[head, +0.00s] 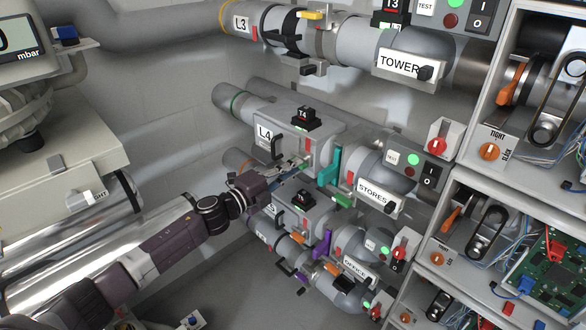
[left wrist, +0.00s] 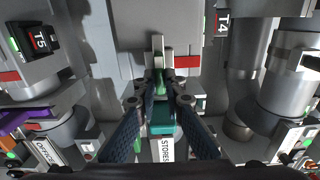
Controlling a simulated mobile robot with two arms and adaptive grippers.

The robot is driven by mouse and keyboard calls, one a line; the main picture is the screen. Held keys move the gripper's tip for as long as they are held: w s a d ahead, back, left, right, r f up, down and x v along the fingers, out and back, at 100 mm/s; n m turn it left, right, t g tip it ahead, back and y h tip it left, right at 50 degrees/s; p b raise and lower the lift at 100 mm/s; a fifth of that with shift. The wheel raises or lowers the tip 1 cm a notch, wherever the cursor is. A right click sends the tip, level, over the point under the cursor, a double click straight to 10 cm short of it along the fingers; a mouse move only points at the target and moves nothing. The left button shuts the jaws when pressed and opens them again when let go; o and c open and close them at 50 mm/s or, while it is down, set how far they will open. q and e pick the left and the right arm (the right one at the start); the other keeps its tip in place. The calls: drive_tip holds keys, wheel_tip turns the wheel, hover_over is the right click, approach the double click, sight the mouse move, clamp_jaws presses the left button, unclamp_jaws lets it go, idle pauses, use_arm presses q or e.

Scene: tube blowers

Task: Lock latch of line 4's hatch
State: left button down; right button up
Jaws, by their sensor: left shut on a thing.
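Line 4's pipe housing carries the L4 label (head: 265,133) and a black T4 block (head: 304,117). Its grey hatch (head: 312,142) looks closed, lying against the housing. My left gripper (head: 292,169) reaches it from the left, low on the hatch's front. In the left wrist view, my left gripper (left wrist: 158,92) has its fingers close together, shut on the small latch (left wrist: 158,50), a grey and green piece beside a red mark (left wrist: 186,62). The fingers hide part of the latch, so its exact angle is unclear. My right gripper is not in view.
A teal handle (head: 329,169) stands just right of the hatch, near the STORES label (head: 374,195). The L5 housing with its black T5 block (head: 303,198) lies close below. Line 3's pipe (head: 350,38) runs above. Open shelves of electronics (head: 507,140) stand at right.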

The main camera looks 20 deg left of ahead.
use_arm(q)
drive_tip(key=c, duration=2)
unclamp_jaws()
drive_tip(key=shift+s, duration=0.1)
drive_tip(key=v, duration=1.2)
drive_tip(key=shift+f, duration=0.1)
